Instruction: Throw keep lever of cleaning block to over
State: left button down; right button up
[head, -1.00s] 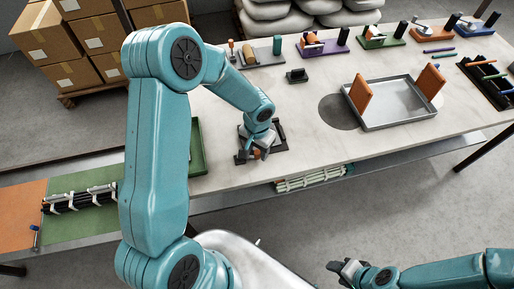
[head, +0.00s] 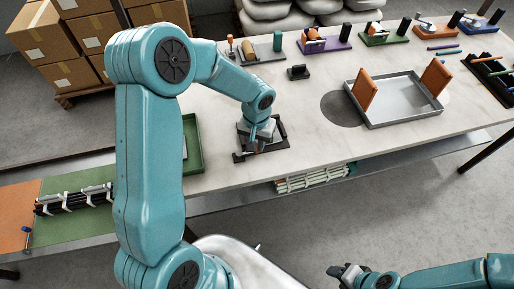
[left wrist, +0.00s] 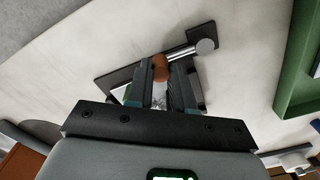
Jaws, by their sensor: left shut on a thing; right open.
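The cleaning block appears to be the dark plate (head: 276,148) on the table beneath my left gripper (head: 257,144) in the head view. In the left wrist view its black base (left wrist: 178,46) lies flat, with a grey metal cylinder (left wrist: 205,47) at its right end. My left gripper (left wrist: 161,82) is shut on a brown-capped lever (left wrist: 160,66), which stands between its fingers. The fingers hide the lever's lower part and some of the base. My right gripper (head: 344,272) is open and empty, low in front of the table.
A green tray (head: 193,165) stands close left of the block. A grey tray (head: 400,113) with two orange panels is to the right. A small black block (head: 298,73) and several coloured stations, including a purple one (head: 325,46), stand behind. The table between is clear.

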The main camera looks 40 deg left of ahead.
pick_arm(q)
jog(key=c, duration=1)
grip_release()
jog(key=shift+r, duration=0.15)
notch_tip(320, 180, up, 16)
